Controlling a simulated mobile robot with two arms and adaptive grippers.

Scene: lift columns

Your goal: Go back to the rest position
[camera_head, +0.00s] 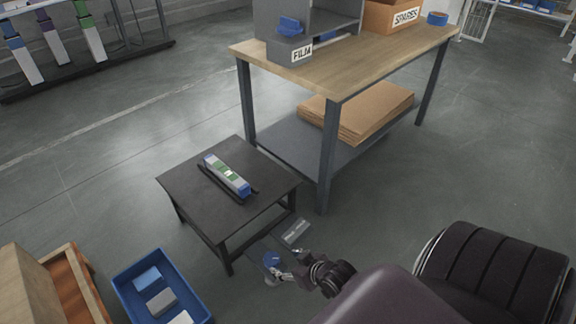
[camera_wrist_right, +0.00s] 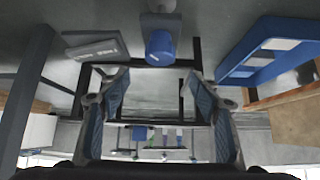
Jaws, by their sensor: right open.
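My right gripper (camera_head: 280,274) is low in the middle of the head view, beside the front right side of the small black table (camera_head: 180,182). In the right wrist view its two fingers (camera_wrist_right: 158,100) are wide apart, with nothing between them. A blue round part (camera_head: 272,258) shows close to the gripper, and it appears as a blue cylinder in the wrist view (camera_wrist_right: 159,47). A grey labelled plate (camera_head: 297,231) is nearby. A column with white, green and blue sections (camera_head: 228,174) lies on the black table, apart from the gripper. My left gripper is not in view.
A blue bin (camera_head: 128,283) with several blocks stands at lower left, beside a wooden box (camera_head: 70,284). A wooden-topped workbench (camera_head: 350,68) with cardboard (camera_head: 355,112) on its shelf stands behind. A dark rounded object (camera_head: 490,272) is at lower right. Open floor (camera_head: 90,140) lies left.

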